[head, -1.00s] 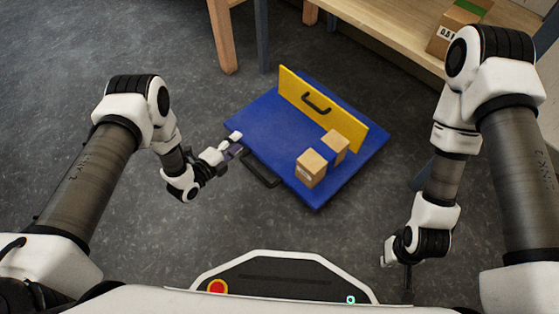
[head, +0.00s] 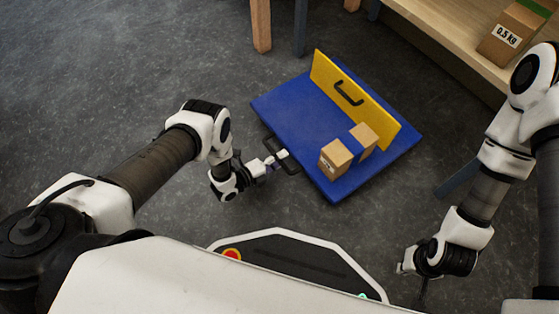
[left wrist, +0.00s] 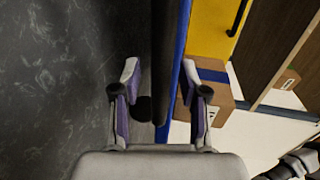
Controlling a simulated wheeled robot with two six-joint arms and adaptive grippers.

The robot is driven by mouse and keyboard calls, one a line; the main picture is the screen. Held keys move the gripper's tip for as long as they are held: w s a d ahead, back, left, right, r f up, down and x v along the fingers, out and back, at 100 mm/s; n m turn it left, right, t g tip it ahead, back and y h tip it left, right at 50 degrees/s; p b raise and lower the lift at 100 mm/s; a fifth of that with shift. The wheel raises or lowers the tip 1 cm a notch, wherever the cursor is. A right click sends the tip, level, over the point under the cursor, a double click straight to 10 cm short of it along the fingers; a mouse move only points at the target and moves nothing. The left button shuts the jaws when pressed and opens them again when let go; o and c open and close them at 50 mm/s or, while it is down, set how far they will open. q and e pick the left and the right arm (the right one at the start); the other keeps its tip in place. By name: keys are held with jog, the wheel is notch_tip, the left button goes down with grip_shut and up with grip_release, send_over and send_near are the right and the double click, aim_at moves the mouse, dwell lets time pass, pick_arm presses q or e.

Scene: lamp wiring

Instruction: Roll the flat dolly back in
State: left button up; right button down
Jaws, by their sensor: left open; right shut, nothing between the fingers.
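The flat dolly (head: 290,110) is a blue platform on the grey floor, with a yellow upright panel (head: 335,80) that has a black handle. Another black handle (head: 293,168) sticks out from its near left edge. Two cardboard boxes (head: 335,158) stand on the platform. My left gripper (head: 276,160) is at the near handle. In the left wrist view my left gripper (left wrist: 160,76) is open, its fingers on either side of a dark bar (left wrist: 163,45); I cannot tell whether they touch it. My right gripper (head: 422,290) is low at the right, away from the dolly, shut and empty.
A wooden table or shelf (head: 440,25) stands at the upper right, with a box marked 0.5 kg (head: 508,35) on it. Its legs (head: 260,25) stand behind the dolly. The floor to the left (head: 130,80) is clear.

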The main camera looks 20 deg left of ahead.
pick_arm(q)
jog(key=shift+c, duration=0.3)
grip_shut()
jog(key=shift+d, duration=0.1)
